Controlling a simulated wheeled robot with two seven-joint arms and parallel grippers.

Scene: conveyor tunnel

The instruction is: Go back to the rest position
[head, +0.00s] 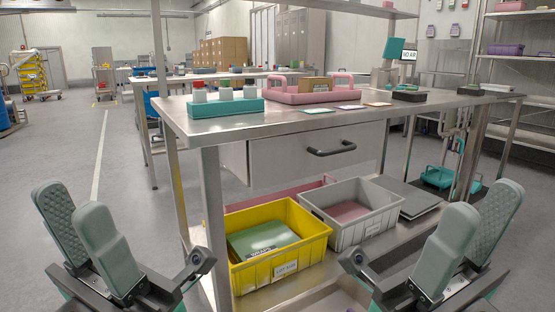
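My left gripper (82,222) is at the lower left of the head view, in front of the table's left side. Its two grey-green padded fingers point up and stand a little apart, with nothing visible between them. My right gripper (475,225) is at the lower right, its two padded fingers also pointing up. They overlap in this view, and no object shows between them. Both grippers are in the air, apart from the table and the crates.
A steel table (300,122) stands ahead with a drawer (290,158), a teal tray (215,108) and a pink tote (318,97). A yellow crate (284,271) and a grey crate (362,228) sit on its lower shelf. Open floor (60,150) lies to the left.

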